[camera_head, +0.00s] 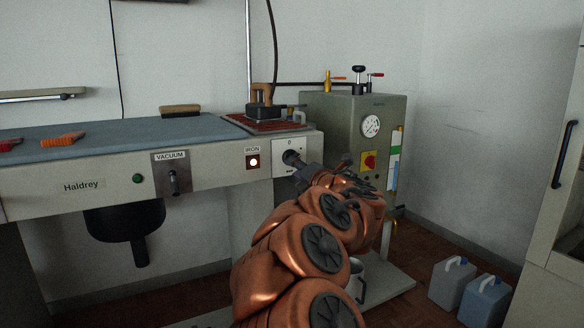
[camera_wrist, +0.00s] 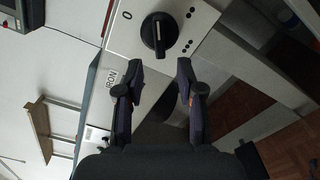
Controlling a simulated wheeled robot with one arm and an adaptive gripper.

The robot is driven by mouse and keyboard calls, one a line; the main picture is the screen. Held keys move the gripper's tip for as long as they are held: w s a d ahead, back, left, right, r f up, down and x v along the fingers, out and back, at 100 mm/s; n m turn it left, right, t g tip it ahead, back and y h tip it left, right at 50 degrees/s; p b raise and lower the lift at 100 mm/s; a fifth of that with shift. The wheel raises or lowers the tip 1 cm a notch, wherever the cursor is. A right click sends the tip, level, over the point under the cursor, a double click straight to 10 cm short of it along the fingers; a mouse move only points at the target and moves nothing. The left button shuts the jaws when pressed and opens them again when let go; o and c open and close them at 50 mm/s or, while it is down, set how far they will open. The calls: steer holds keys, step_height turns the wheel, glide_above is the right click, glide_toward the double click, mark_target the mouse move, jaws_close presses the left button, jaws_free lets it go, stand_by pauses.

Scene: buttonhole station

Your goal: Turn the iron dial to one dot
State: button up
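The iron dial (camera_wrist: 160,34) is a round black knob with a raised grip on a white plate, with a "0" and clusters of black dots around it. A pale line marks its grip, but I cannot tell which mark it points to. The fingertips lie just below the dial in the picture, with a gap and no visible contact. In the head view my gripper (camera_head: 306,174) is close to the plate.
A lit IRON lamp (camera_head: 253,162) and the VACUUM lever (camera_head: 173,180) sit left of the dial. The iron (camera_head: 263,111) rests on a red mat above. A grey-green boiler (camera_head: 345,125) stands to the right. Two jugs (camera_head: 484,302) stand on the floor.

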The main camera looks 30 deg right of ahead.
steer(key=s, duration=0.8)
steer(key=shift+s+a, duration=0.4)
steer(key=s+d+r+m+g+h+p, duration=0.25)
steer(key=s+r+m+h+p, duration=0.2)
steer(key=r+m+p, duration=0.45)
steer(key=s+d+r+m+g+h+p, duration=0.25)
steer(key=r+m+h+p, duration=0.35)
steer(key=r+p, duration=0.45)
steer(key=s+a+m+g+y+p, duration=0.8)
steer(key=s+a+g+y+p, duration=0.4)
steer(key=s+a+p, duration=1.5)
steer(key=s+a+r+g, duration=0.1)
steer(key=a+g, duration=0.1)
steer(key=a, duration=0.1)
steer(key=shift+s+a+g, duration=0.15)
steer(key=shift+a+g, duration=0.15)
steer(key=shift+g, duration=0.1)
